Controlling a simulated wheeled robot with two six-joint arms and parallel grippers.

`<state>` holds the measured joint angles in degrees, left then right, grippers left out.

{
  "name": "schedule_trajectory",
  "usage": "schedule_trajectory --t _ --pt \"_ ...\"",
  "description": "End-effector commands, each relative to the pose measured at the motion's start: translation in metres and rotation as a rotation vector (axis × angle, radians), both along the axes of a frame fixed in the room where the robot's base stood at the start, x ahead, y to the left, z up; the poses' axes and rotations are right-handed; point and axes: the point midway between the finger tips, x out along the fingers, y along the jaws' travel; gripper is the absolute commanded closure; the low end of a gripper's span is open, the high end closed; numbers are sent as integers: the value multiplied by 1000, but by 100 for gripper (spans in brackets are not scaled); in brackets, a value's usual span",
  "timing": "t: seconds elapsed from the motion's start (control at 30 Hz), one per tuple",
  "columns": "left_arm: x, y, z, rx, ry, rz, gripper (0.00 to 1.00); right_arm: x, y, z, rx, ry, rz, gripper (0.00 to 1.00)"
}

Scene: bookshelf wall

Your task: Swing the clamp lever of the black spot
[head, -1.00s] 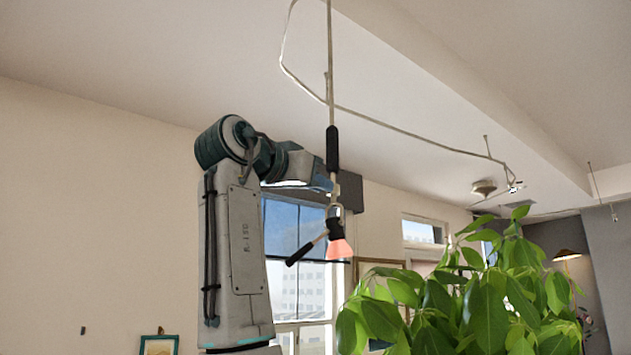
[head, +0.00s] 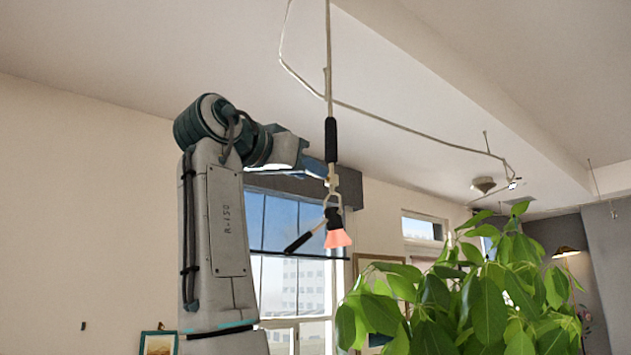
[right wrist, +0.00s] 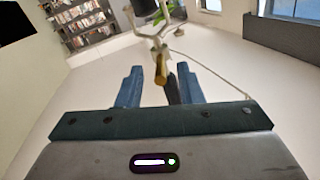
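The black spot (head: 333,215) hangs from a pale rod in the head view, with a glowing pinkish cone (head: 338,239) pointing down. A black lever (head: 299,243) sticks out from it to the lower left. My right gripper (head: 324,176) is beside the pale fitting just above the spot; its fingertips are hard to make out there. In the right wrist view the two blue fingers (right wrist: 159,80) stand apart. A brass-coloured piece (right wrist: 160,68) and a dark piece show in line with the gap between them; I cannot tell whether they touch. My left gripper is not in view.
A black sleeve (head: 331,140) sits on the rod above the gripper. A cable (head: 420,124) runs under the ceiling. A leafy plant (head: 465,295) fills the lower right. A window (head: 295,270) is behind the spot. A bookshelf (right wrist: 85,20) shows in the right wrist view.

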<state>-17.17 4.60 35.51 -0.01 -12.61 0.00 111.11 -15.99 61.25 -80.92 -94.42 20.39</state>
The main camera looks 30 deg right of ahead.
Motion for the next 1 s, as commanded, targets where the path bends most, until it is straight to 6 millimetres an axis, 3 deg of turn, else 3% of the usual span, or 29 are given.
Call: schedule_trajectory --t 0.03,0.2,0.4,1.0 --pt "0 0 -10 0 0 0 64 -5 12 -4 -2 -1 3 67" --pt "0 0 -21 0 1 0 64 -18 42 -3 -3 0 2 67" --pt "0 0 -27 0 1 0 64 -27 64 -2 -1 0 1 67" --pt "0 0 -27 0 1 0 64 -29 68 -1 0 0 0 67"
